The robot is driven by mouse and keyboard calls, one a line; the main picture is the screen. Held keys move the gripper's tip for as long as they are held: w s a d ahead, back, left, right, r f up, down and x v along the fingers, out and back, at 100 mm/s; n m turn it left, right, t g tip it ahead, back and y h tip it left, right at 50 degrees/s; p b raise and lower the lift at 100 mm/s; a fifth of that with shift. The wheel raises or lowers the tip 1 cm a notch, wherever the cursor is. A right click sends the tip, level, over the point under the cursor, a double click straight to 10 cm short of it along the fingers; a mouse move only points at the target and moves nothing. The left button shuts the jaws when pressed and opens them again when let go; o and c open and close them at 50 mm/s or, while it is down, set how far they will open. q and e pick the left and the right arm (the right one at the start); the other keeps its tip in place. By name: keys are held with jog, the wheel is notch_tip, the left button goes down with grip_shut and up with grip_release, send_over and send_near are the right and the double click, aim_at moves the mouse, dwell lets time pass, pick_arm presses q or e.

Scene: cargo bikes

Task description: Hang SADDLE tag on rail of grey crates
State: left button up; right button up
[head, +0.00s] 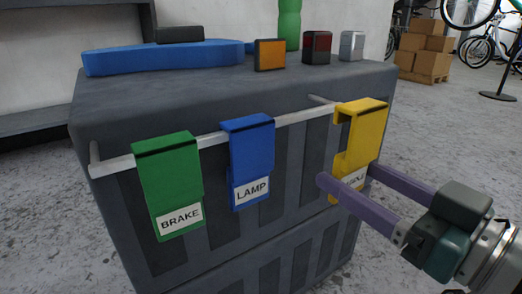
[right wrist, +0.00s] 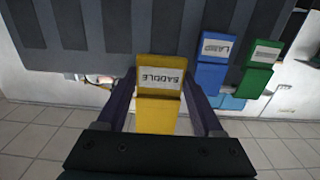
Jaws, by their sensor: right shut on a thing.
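The yellow SADDLE tag (head: 366,122) is upright at the right end of the white rail (head: 294,117) on the grey crates (head: 230,92). Its hooked top is at about rail height; I cannot tell whether it bears on the rail. My right gripper (head: 350,177) is shut on its lower part, with purple fingers on either side, partly covering the label. In the right wrist view the SADDLE tag (right wrist: 158,115) sits between the fingers, its label upside down. The green BRAKE tag (head: 168,180) and blue LAMP tag (head: 250,150) hang on the rail. My left gripper is not in view.
On the crate top lie a blue item (head: 165,58), a green bottle (head: 289,25), an orange-faced block (head: 270,55), a red-faced block (head: 317,47) and a grey block (head: 352,45). Cardboard boxes (head: 425,45) and bikes stand at the back right. Floor right of the crates is open.

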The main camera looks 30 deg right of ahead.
jog(key=w+f+b, duration=0.1)
jog(key=w, duration=0.6)
jog(key=shift+w+a+f+b, duration=0.3)
jog(key=shift+f, duration=0.1)
dwell(0.3)
